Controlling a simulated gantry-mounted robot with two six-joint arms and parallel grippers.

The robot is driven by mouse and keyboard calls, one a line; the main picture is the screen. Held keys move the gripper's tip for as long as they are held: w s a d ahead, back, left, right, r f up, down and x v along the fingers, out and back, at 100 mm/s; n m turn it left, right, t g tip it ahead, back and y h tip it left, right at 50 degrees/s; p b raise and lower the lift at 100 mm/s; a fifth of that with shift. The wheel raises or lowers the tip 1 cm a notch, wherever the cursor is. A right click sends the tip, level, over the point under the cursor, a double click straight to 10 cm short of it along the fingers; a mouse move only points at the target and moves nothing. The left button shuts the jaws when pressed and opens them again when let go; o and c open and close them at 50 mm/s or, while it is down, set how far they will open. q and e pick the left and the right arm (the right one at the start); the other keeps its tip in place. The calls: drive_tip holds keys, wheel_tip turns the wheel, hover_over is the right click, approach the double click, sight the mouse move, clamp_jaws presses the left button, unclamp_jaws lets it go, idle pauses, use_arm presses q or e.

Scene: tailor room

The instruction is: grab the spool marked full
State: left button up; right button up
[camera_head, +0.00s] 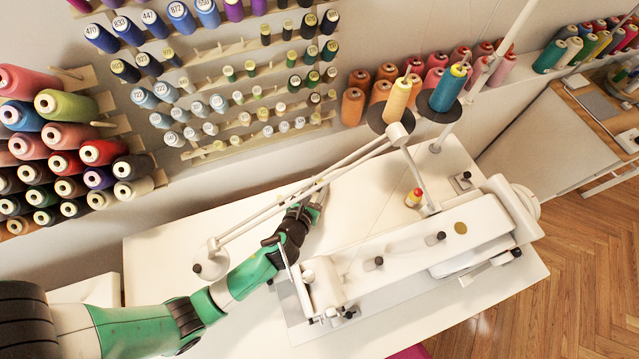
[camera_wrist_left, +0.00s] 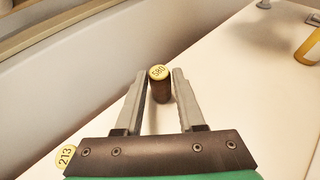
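My left gripper (camera_head: 314,197) is low over the white sewing table, behind the sewing machine. In the left wrist view the left gripper (camera_wrist_left: 160,90) is open. A small dark brown spool (camera_wrist_left: 160,88) with a pale yellow top reading about 580 stands upright between its fingers, near their tips. I see a gap beside it, and the fingers are not closed on it. Another pale yellow label (camera_wrist_left: 66,156) reading 213 shows partly behind the gripper's base. I can read no "full" mark on either. In the head view I cannot make out these spools. My right gripper is not in view.
The white sewing machine (camera_head: 400,262) stands right of the gripper on the table (camera_head: 165,265). A thread stand holds a yellow cone (camera_head: 397,100) and a blue cone (camera_head: 448,88). Racks of numbered spools (camera_head: 230,80) line the wall behind. The table's left part looks clear.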

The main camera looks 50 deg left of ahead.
use_arm(q)
clamp_jaws()
drive_tip(key=shift+r, duration=0.1)
